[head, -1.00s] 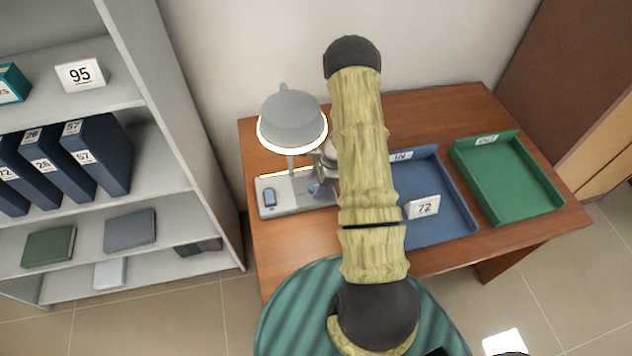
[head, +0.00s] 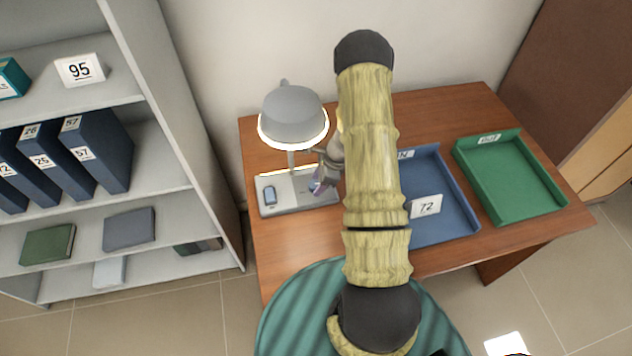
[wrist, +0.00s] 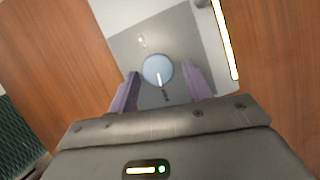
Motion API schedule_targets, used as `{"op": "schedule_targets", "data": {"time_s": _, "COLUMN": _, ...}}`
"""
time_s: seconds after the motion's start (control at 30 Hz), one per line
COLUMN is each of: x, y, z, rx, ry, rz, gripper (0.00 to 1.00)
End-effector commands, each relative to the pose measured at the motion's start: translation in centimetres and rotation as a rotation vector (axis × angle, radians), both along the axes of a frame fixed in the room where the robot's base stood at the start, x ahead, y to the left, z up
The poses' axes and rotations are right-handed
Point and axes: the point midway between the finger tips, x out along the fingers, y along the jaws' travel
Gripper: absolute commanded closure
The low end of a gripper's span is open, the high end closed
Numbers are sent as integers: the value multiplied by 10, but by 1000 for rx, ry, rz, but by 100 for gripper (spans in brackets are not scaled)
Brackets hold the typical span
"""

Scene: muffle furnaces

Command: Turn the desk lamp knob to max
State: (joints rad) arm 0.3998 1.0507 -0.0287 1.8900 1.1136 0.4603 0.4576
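The grey desk lamp (head: 291,115) stands at the left of the brown desk, its shade rim glowing. Its pale base (head: 291,203) carries a small blue switch-like part (head: 269,195) at the left. In the wrist view the round light-blue knob (wrist: 157,68) sits on a grey plate; its white mark points toward the picture's bottom. My gripper (wrist: 160,73) is open, with one purple finger on each side of the knob. I cannot tell if either finger touches it.
A blue tray (head: 455,222) with a card marked 72 (head: 426,206) lies right of my arm. A green tray (head: 510,208) lies at the desk's right. A grey shelf (head: 165,130) with binders stands left of the desk. The front-left desktop is clear.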

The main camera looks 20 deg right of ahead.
Motion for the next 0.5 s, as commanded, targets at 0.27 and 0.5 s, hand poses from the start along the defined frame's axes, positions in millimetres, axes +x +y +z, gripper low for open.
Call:
{"op": "schedule_targets", "data": {"time_s": 0.27, "x": 1, "y": 3, "z": 0, "rx": 5, "ry": -1, "rz": 5, "gripper": 44}}
{"op": "schedule_targets", "data": {"time_s": 0.5, "x": -1, "y": -1, "z": 12, "rx": 7, "ry": -3, "rz": 5, "gripper": 44}}
